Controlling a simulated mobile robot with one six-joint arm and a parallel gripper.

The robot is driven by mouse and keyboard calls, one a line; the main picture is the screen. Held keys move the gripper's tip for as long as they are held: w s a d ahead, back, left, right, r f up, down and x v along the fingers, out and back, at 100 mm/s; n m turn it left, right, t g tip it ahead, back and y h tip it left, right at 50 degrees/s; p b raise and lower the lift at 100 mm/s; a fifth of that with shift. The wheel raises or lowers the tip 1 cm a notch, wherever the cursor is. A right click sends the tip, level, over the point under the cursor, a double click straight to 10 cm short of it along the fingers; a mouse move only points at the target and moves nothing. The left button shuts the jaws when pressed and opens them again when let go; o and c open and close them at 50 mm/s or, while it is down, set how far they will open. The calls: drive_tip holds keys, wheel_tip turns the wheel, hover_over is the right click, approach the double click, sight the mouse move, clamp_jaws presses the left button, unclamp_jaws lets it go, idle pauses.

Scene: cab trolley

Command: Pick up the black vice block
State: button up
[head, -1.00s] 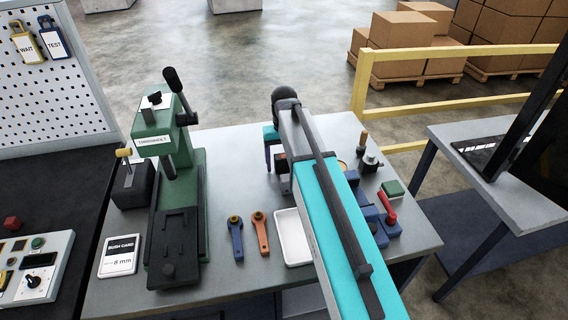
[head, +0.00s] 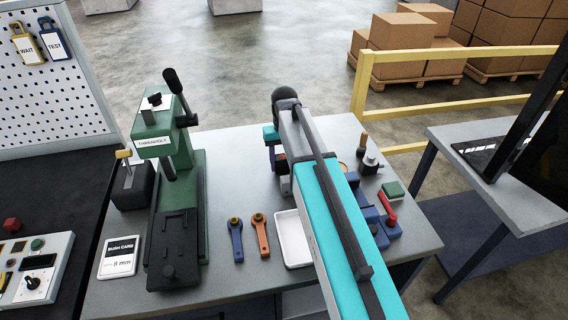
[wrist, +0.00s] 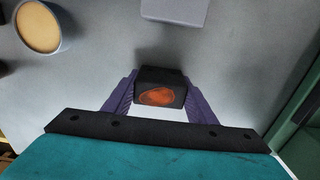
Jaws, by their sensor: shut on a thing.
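The black vice block (wrist: 159,73) is a small dark block with an orange-brown patch on the face toward the wrist camera. It sits between the two purple fingers of my gripper (wrist: 160,84), which press on its left and right sides. In the head view my gripper (head: 273,155) is over the back middle of the grey bench, and my arm hides much of that area. I cannot tell whether the block touches the bench.
A green press (head: 170,215) stands left of my arm. A blue wrench (head: 235,240), an orange wrench (head: 260,236) and a white tray (head: 292,240) lie in front. A blue vice with a red handle (head: 388,210) is at right. A round tan-topped container (wrist: 40,27) is nearby.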

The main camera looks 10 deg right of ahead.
sight(284, 156)
drive_tip(key=shift+r+b, duration=1.1)
drive_tip(key=shift+r, duration=3.75)
drive_tip(key=shift+r+p, duration=1.05)
drive_tip(key=shift+r, duration=0.35)
drive_tip(key=shift+s, duration=0.1)
drive_tip(key=shift+s+f+n+p, duration=0.4)
drive_tip(key=shift+s+n+p, duration=0.25)
drive_tip(key=shift+n, duration=0.3)
drive_tip(key=shift+s+f+n+p, duration=0.35)
drive_tip(key=shift+s+n+p, duration=0.3)
drive_tip(key=shift+n, duration=0.35)
drive_tip(key=shift+s+f+n+p, duration=0.45)
drive_tip(key=shift+s+n, duration=0.3)
drive_tip(key=shift+n, duration=0.2)
drive_tip(key=shift+s, duration=0.1)
